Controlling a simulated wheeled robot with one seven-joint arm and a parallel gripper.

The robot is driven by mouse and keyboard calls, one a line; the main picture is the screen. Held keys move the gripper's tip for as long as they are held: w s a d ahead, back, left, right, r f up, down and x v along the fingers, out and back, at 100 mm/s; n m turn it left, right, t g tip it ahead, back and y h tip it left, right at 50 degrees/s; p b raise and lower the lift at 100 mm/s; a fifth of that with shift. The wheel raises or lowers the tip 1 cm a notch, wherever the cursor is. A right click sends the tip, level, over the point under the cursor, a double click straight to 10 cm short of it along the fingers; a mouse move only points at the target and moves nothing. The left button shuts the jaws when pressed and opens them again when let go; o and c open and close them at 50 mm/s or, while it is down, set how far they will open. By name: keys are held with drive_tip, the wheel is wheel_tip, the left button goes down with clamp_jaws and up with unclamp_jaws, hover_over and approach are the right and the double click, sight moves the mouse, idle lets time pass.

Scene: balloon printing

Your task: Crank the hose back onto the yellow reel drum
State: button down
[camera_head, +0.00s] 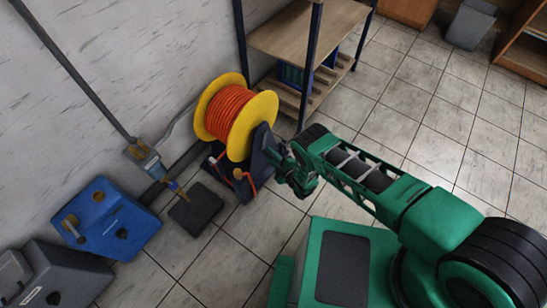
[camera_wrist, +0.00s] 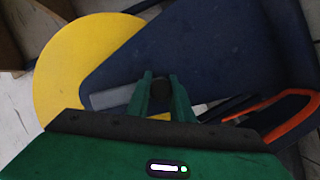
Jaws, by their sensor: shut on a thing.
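The yellow reel drum (camera_head: 266,106) stands near the wall in the head view, with orange hose (camera_head: 236,113) wound around its middle. The reel sits on a dark blue stand (camera_head: 259,158). In the wrist view one yellow drum flange (camera_wrist: 75,62) shows at the left, partly behind the blue stand plate (camera_wrist: 205,50). My gripper (camera_wrist: 162,84) is shut on the dark round crank handle (camera_wrist: 161,87) at the side of the stand. A grey crank arm (camera_wrist: 113,97) runs left from it. In the head view my gripper (camera_head: 291,165) is beside the stand; the handle is hidden there.
An orange hose length (camera_wrist: 290,115) shows at the right in the wrist view. A shelf rack (camera_head: 305,45) stands behind the reel. Blue (camera_head: 108,220) and grey (camera_head: 55,280) boxes and a dark block (camera_head: 196,208) lie left. Tiled floor is clear at right.

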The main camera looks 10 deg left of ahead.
drive_tip(key=shift+w+d+f, duration=0.15)
drive_tip(key=shift+w+d, duration=0.25)
drive_tip(key=shift+w, duration=0.1)
drive_tip(key=shift+d, duration=0.15)
drive_tip(key=c, duration=1.6)
unclamp_jaws()
drive_tip(key=shift+o, duration=0.2)
drive_tip(key=v, duration=1)
drive_tip(key=shift+s+d, duration=0.15)
drive_tip(key=shift+s, duration=0.05)
